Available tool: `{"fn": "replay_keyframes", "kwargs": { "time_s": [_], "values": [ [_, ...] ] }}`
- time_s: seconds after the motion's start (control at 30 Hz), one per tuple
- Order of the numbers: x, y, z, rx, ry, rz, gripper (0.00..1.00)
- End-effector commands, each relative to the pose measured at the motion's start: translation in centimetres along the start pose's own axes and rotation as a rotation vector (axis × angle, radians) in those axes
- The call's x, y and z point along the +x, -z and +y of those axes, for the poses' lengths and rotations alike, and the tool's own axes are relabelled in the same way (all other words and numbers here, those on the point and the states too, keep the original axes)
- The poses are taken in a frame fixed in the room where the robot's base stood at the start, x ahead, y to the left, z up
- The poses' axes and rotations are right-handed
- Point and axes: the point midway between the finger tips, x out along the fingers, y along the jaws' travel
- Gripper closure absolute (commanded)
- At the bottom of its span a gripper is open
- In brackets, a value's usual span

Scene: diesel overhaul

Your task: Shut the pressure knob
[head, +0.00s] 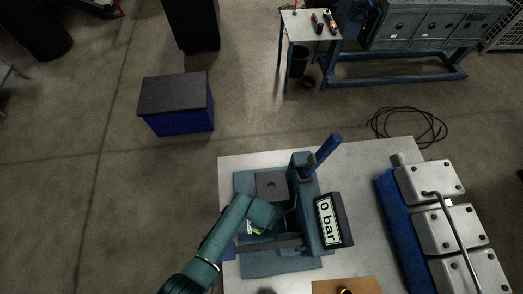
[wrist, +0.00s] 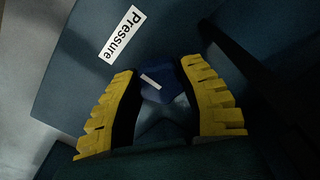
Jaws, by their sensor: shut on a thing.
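The pressure knob (wrist: 157,92) is dark blue with a short white mark, which lies slanted in the wrist view. It sits on a teal panel beside a white label reading "Pressure" (wrist: 121,34). My gripper (wrist: 158,70) has its yellow fingers on both sides of the knob and is shut on it. In the head view my gripper (head: 252,227) is at the left side of the teal test stand (head: 301,205), and the knob is hidden there.
A blue lever (head: 322,155) rises from the stand's top. A metal engine block (head: 437,215) on a blue base stands at the right of the grey table (head: 365,165). A tan board (head: 346,286) lies at the front edge. A black-topped blue box (head: 176,103) is on the floor.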

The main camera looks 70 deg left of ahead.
Motion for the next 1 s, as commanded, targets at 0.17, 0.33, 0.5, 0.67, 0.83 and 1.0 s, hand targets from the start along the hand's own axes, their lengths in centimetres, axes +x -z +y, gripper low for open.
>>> {"fn": "replay_keyframes", "kwargs": {
  "time_s": [0.17,0.33,0.5,0.67,0.83,1.0],
  "values": [
    [0.2,-0.1,0.2,0.008,-0.003,-0.003,0.95],
    [0.2,-0.1,0.2,0.007,-0.002,-0.003,0.95],
    [0.2,-0.1,0.1,0.007,-0.002,-0.002,0.42],
    [0.1,0.0,0.1,0.006,-0.001,-0.001,0.29],
    [0.0,0.0,0.0,0.006,0.0,-0.001,0.29],
    [-1.4,0.0,-0.1,0.006,0.003,-0.001,0.29]
  ]
}}
